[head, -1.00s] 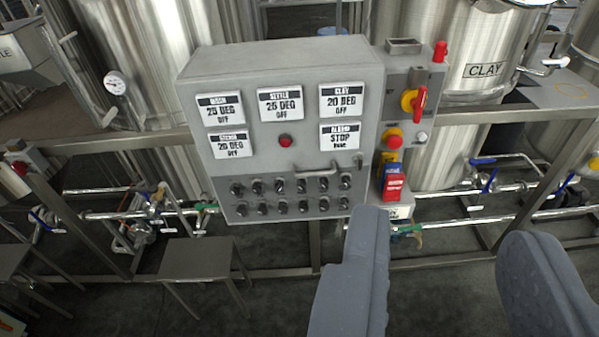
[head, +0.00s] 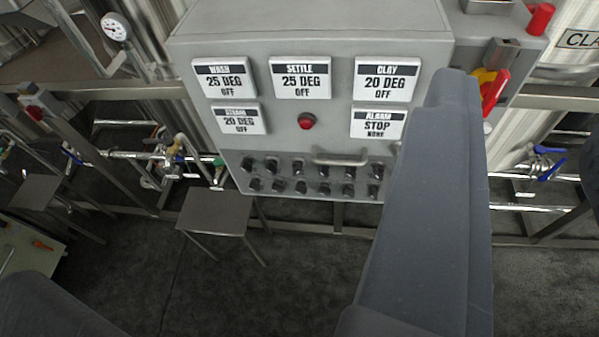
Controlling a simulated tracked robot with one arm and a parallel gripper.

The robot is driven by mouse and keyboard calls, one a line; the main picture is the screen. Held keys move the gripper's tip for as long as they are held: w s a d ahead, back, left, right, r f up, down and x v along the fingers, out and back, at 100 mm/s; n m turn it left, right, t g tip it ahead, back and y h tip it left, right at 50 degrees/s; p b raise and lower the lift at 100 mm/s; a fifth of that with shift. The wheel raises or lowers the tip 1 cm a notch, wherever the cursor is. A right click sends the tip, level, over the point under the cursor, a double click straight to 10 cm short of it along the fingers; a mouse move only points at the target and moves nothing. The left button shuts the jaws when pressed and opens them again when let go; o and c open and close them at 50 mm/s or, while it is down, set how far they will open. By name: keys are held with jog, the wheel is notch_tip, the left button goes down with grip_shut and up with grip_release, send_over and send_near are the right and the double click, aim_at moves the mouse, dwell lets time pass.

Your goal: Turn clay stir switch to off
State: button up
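The grey control panel (head: 190,140) faces me with two rows of small black knob switches. The upper row (head: 323,170) and lower row (head: 301,188) sit along its bottom part. Their labels are too small to read, so I cannot tell which is the clay stir switch or how it is set. The CLAY display (head: 386,80) reads 20 DEG OFF. My gripper (head: 455,110) shows one large grey finger in front of the panel's right side, covering part of it.
A metal bar handle (head: 340,158) sticks out above the knobs. A red button (head: 306,121) is mid-panel. A side box carries a red rotary handle (head: 495,92) on yellow. A small stool (head: 214,212) stands below left. Pipes with valves run behind. The floor in front is clear.

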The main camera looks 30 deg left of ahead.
jog(key=w+a+f+y+b, duration=0.1)
jog(key=w+a+f+b, duration=0.15)
jog(key=f, duration=0.45)
jog(key=w+a+f+b, duration=0.2)
jog(key=w+a+f, duration=0.15)
jog(key=f, duration=0.25)
jog(key=m+t+y, duration=0.2)
jog(key=m+y, duration=0.1)
jog(key=y, duration=0.1)
send_near(298, 173)
jog(key=b+x, duration=0.2)
jog(key=x, duration=0.6)
jog(key=shift+w+a+f, duration=0.1)
jog(key=shift+w, duration=0.1)
jog(key=shift+w+a, duration=0.1)
jog(key=shift+w, duration=0.2)
